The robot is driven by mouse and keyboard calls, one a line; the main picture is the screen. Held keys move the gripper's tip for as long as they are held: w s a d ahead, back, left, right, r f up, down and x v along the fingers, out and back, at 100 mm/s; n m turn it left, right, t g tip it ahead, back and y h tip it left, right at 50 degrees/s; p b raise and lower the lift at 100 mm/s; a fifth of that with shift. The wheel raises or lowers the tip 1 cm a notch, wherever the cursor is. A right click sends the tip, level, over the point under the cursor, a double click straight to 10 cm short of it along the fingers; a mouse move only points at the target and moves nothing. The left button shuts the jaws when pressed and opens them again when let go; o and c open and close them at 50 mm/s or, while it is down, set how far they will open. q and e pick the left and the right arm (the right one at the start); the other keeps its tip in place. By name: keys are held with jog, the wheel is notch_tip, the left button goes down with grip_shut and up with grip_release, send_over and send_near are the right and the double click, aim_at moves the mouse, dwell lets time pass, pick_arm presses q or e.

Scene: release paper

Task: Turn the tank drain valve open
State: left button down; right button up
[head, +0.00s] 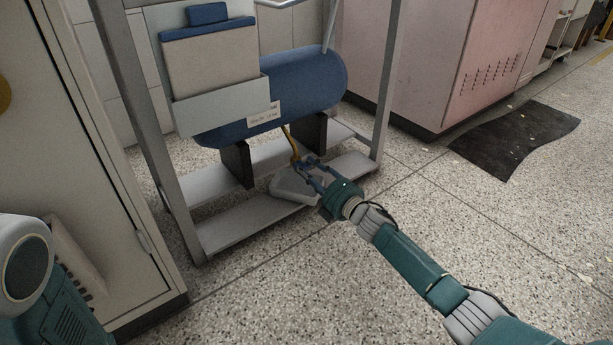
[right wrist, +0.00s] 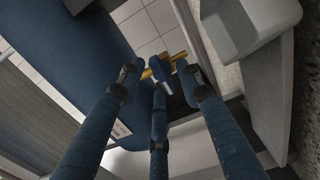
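The blue tank (head: 300,88) lies on its side in a metal frame. Its yellow drain valve (head: 294,146) hangs below the tank, and it also shows in the right wrist view (right wrist: 176,59), partly hidden behind my fingers. My right gripper (head: 308,168) reaches in low, just below and beside the valve. Its three blue fingers (right wrist: 160,72) stand apart, with the yellow part just beyond the fingertips. I cannot tell whether any finger touches it. My left gripper is not in view.
A grey tray (head: 290,187) sits under the valve on the frame's lower rail. Dark tank supports (head: 238,165) stand close to the valve. A frame post (head: 388,85) rises right of it. A cabinet (head: 75,150) stands left, and speckled floor (head: 450,210) is open at right.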

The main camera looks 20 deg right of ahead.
jog(key=shift+w, duration=0.2)
jog(key=shift+a, duration=0.1)
grip_shut()
jog(key=shift+r, duration=0.1)
